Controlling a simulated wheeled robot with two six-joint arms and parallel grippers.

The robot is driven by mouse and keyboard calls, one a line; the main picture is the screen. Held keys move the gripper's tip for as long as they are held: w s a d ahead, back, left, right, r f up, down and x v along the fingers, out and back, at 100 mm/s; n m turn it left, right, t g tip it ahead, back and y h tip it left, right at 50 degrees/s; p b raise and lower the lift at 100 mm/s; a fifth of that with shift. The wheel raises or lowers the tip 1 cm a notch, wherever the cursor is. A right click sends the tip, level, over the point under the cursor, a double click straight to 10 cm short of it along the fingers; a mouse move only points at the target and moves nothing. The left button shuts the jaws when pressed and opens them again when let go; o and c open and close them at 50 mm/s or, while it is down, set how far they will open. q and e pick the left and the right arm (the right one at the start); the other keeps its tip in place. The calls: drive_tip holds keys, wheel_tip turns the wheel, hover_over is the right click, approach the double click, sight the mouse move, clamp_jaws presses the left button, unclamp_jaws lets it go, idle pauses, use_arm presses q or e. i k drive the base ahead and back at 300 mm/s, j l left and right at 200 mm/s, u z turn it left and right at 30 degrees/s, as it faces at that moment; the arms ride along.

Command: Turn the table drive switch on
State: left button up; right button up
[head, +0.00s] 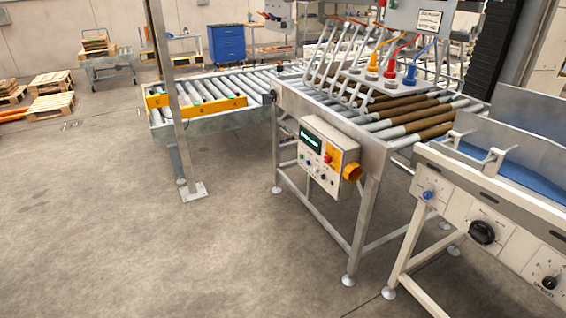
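No label that I can read says table drive. A large black rotary switch (482,232) sits on the white front panel of the conveyor with a blue belt, at the lower right. Its setting is too small to tell. A beige control box (319,166) hangs on the front of the roller table. I cannot tell which of these is the table drive switch. Neither of my grippers is in view.
The conveyor panel also has a blue button (428,195) and a smaller black dial (549,283). The roller table (372,190) stands on metal legs. A steel post (163,80) rises at the left. The concrete floor (130,240) is clear at the lower left.

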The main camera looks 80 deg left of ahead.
sight(328, 159)
drive_tip(key=u, duration=2.55)
